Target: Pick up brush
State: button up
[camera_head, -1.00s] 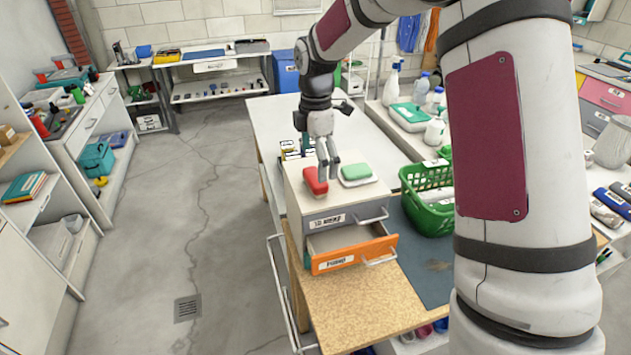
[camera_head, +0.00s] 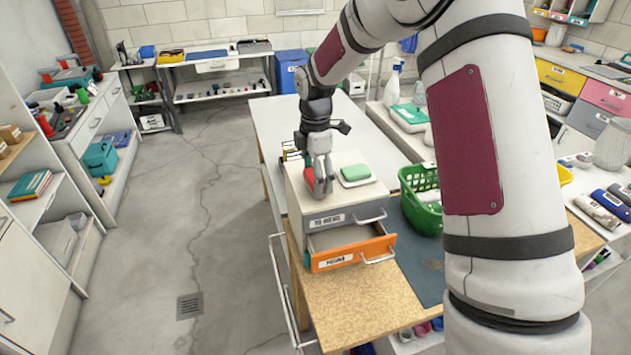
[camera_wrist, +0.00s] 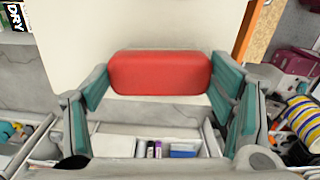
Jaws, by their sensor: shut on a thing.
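The brush (camera_head: 308,175) shows as a red, rounded block on top of the small drawer unit (camera_head: 330,200), largely hidden behind my fingers in the head view. In the wrist view the red block (camera_wrist: 160,73) lies crosswise between my two finger pads, which meet its two ends. No bristles show. My gripper (camera_head: 320,187) points down at the unit's top and is shut on the block. I cannot tell whether the block still touches the top.
A green sponge (camera_head: 356,172) on a white dish sits just right of my gripper. The orange lower drawer (camera_head: 352,253) stands open below. A green basket (camera_head: 423,205) is to the right on the bench. Open floor (camera_head: 225,230) lies to the left.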

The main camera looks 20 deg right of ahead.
jog(key=shift+w+r+b, duration=0.1)
jog(key=shift+r+b, duration=0.2)
jog(key=shift+r, duration=0.55)
jog(key=shift+s+d+r, duration=0.15)
jog(key=shift+s+r, duration=0.1)
jog(key=shift+r, duration=0.2)
jog(key=shift+s+d+r, duration=0.15)
jog(key=shift+s+r, duration=0.1)
jog(key=shift+r, duration=0.2)
jog(key=s+d, duration=0.3)
jog(key=s, duration=0.3)
jog(key=s+d+r, duration=0.1)
jog(key=s+d, duration=0.3)
jog(key=s, duration=0.3)
jog(key=shift+s+r, duration=0.2)
